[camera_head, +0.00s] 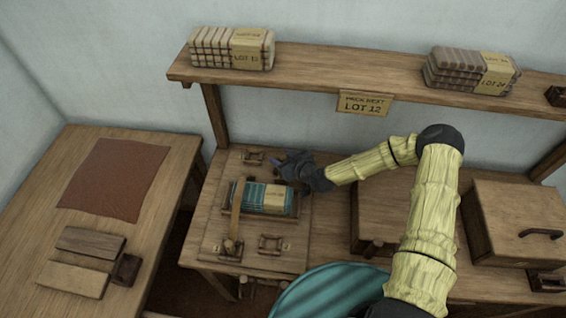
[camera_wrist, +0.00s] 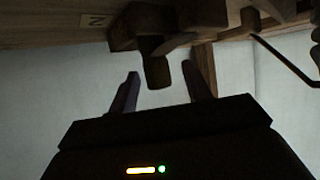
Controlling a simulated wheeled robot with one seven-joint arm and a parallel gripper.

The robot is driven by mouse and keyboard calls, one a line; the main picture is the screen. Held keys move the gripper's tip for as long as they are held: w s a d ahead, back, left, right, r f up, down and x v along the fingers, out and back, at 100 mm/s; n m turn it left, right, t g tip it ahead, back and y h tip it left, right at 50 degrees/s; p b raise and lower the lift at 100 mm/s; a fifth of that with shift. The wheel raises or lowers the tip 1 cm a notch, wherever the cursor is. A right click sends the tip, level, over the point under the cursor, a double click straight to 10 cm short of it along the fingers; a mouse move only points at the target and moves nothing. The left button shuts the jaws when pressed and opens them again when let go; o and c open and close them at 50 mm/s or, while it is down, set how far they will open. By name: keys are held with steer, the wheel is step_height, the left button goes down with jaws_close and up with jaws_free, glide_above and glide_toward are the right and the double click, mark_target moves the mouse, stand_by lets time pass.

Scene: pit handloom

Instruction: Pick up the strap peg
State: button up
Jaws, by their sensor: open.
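A short brown wooden peg (camera_wrist: 157,73), which I take for the strap peg, sticks out of a dark wooden block (camera_wrist: 150,20) in the wrist view. My gripper (camera_wrist: 161,78) is open, and the peg's end shows between its fingertips with space on both sides; its depth relative to them is unclear. In the head view my gripper (camera_head: 284,163) is by the back end of a teal cloth bundle (camera_head: 252,194). A tan strap (camera_head: 237,210) runs along the bundle's left side to a wooden block (camera_head: 231,247). I cannot tell the peg apart in the head view.
A shelf (camera_head: 320,75) with cloth stacks and a LOT 12 sign (camera_head: 363,104) runs above the bench. A wooden box (camera_head: 519,225) stands right. Small wooden fixtures (camera_head: 270,244) sit around the bundle. A left table (camera_head: 85,225) holds a brown cloth (camera_head: 115,178) and planks.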

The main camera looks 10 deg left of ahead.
mark_target(283, 157)
steer(key=shift+c, duration=0.2)
steer(key=c, duration=1)
steer(key=shift+r+b, duration=0.7)
steer(key=shift+r, duration=4.3)
